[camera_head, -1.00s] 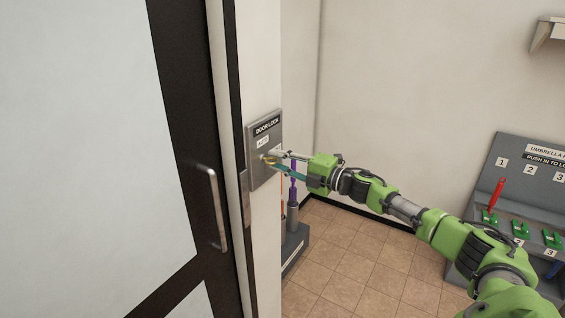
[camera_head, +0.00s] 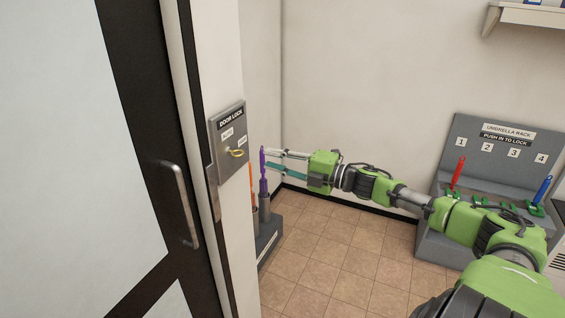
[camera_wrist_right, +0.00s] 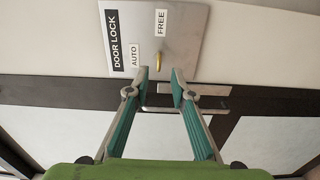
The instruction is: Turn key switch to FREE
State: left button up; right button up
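A grey DOOR LOCK plate (camera_head: 218,168) is on the wall post beside the door and also fills the top of the right wrist view (camera_wrist_right: 190,55). It has an AUTO label (camera_head: 227,134) and a FREE label (camera_head: 242,141). A yellow key (camera_head: 238,153) sits in the switch; in the right wrist view the key (camera_wrist_right: 158,61) shows narrow, near edge-on. I cannot tell for certain which label it is set to. My right gripper (camera_head: 268,161) is open and empty, apart from the key and pointing at the plate; its fingertips (camera_wrist_right: 159,76) also show. My left gripper is out of view.
The door's metal handle (camera_head: 183,205) is left of the lock. A stand (camera_head: 268,238) with a purple and an orange umbrella is behind my right gripper. An umbrella rack (camera_head: 470,150) with red and blue handles stands at right. Tiled floor between is clear.

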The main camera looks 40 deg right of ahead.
jog(key=shift+v, duration=1.2)
